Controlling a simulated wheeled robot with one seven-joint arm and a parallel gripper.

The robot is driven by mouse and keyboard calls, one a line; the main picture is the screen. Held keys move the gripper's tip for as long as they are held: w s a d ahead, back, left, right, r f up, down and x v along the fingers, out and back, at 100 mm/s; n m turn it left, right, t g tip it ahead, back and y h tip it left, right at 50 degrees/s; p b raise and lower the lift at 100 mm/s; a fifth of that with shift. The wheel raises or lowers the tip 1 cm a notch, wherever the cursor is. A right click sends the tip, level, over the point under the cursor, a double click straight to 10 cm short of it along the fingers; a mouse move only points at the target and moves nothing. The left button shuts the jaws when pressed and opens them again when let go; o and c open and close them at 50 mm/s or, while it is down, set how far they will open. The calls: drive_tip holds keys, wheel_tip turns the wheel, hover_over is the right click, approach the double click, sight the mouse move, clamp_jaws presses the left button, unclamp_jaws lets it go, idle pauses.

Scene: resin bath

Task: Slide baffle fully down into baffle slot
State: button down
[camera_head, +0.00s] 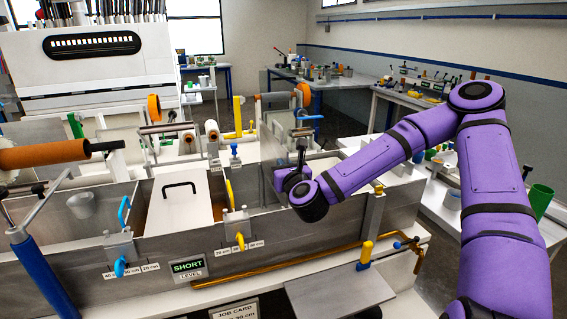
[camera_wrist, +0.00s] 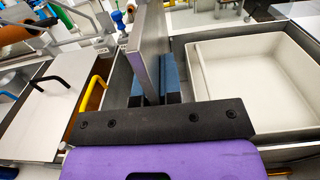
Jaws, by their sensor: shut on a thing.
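The baffle (camera_wrist: 151,40) is a flat grey plate that stands on edge in the wrist view. My gripper (camera_wrist: 154,93) is shut on it, with blue finger pads on either side of the plate. The plate's lower edge is hidden behind my gripper's dark bar. In the head view my wrist is over the grey metal bath (camera_head: 265,232), and the fingers are hard to make out. The baffle slot is not clearly visible, so I cannot tell how deep the baffle sits.
A white lid (camera_head: 180,203) with a black handle covers part of the bath at left; it shows in the wrist view (camera_wrist: 40,118). A white basin (camera_wrist: 255,85) lies right of the baffle. A sign (camera_head: 187,267) reads "SHORT LEVEL". An orange roller (camera_head: 45,154) is at far left.

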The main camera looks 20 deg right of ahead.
drive_tip(key=shift+f, duration=4.6)
drive_tip(key=c, duration=1.2)
unclamp_jaws()
drive_tip(key=shift+f, duration=0.1)
